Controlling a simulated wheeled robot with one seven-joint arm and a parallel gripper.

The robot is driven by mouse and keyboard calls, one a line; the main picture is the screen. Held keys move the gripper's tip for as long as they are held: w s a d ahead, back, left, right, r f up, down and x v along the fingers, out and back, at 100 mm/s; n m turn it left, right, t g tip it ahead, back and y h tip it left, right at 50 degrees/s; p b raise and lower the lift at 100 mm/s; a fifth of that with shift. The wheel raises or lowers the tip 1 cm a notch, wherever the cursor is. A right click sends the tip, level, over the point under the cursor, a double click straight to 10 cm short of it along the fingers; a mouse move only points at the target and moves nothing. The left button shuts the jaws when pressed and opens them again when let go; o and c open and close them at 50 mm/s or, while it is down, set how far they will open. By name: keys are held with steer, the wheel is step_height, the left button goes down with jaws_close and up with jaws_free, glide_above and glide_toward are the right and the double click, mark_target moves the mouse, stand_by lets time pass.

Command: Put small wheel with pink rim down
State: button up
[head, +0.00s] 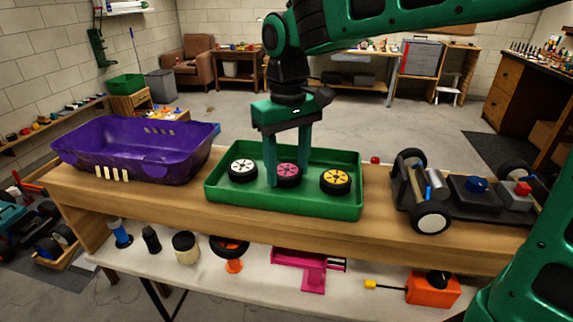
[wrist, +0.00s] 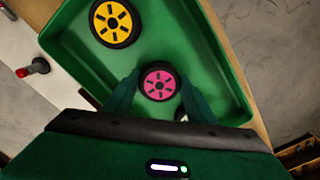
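The small wheel with the pink rim (head: 288,170) has a black tire and is in the green tray (head: 290,206), at about the same height as the wheels beside it. It also shows in the wrist view (wrist: 160,84). My gripper (head: 287,180) reaches down into the tray with one finger on each side of this wheel. In the wrist view my fingers (wrist: 158,96) appear to press against its two sides. I cannot tell whether the wheel touches the tray floor.
A white-rimmed wheel (head: 242,170) lies left of the pink one and a yellow-rimmed wheel (head: 335,181) right of it. A purple bin (head: 140,160) stands left on the wooden bench (head: 180,207). A car chassis (head: 455,193) and a small red object (head: 375,160) are to the right.

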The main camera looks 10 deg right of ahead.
mark_target(288, 170)
steer(key=o, duration=0.3)
step_height(288, 170, up, 12)
stand_by(0.6)
